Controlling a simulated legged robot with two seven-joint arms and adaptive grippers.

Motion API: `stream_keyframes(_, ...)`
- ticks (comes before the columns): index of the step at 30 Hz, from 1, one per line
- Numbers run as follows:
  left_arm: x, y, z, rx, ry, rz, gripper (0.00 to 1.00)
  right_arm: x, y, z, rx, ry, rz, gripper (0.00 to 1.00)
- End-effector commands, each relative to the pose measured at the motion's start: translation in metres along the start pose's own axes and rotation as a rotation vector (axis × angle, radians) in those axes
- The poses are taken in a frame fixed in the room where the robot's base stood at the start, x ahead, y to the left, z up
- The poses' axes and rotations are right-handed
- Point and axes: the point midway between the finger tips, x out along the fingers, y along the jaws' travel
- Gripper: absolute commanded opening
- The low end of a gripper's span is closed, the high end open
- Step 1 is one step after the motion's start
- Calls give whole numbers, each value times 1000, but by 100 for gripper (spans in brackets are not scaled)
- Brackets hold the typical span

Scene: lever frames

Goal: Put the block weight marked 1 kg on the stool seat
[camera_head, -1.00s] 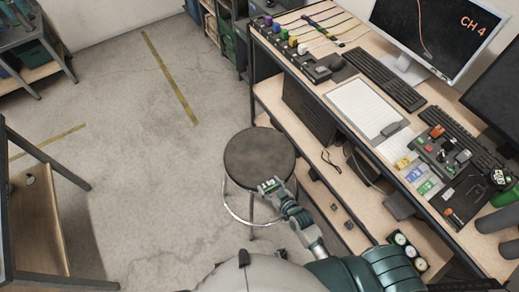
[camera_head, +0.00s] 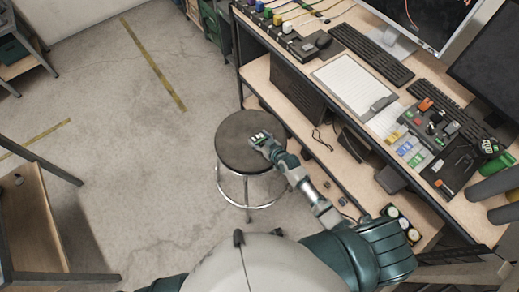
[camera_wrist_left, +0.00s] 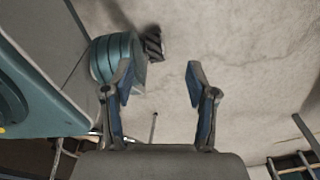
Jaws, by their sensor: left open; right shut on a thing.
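The stool has a round dark seat (camera_head: 236,153) on metal legs and stands on the floor left of the workbench. My right gripper (camera_head: 260,138) reaches over the right part of the seat. It is shut on a small block (camera_head: 257,136), mostly hidden by the fingers. I take this to be the block weight, but its mark is too small to read. I cannot tell whether the block touches the seat. My left gripper (camera_wrist_left: 160,82) shows only in the left wrist view, open and empty above the floor.
The workbench (camera_head: 305,75) carries keyboards, monitors, a paper sheet (camera_head: 345,85) and a dark tool tray (camera_head: 455,165). Its lower shelf is close to the stool's right side. A low table (camera_head: 35,215) stands at the left. The floor between is clear.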

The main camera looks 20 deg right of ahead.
Motion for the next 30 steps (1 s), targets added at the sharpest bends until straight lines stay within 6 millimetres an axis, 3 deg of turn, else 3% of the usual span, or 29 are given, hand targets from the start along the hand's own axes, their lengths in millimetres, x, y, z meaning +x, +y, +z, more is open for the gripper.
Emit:
stream_keyframes(4,0,-1,-3,0,0,0,58,7,2,-4,-1,7,0,0)
stream_keyframes(12,-2,0,-27,-4,12,-2,58,18,5,26,2,8,0,0)
stream_keyframes(21,-4,0,-29,-5,11,-2,58,18,5,27,1,9,0,0)
stream_keyframes(22,-4,0,-29,-5,11,-2,58,18,4,31,2,1,-1,75)
stream_keyframes(24,-4,0,-29,-4,10,-2,58,18,4,31,2,1,-1,92)
stream_keyframes(30,-3,0,-30,-4,10,-1,58,19,3,31,2,0,-1,93)
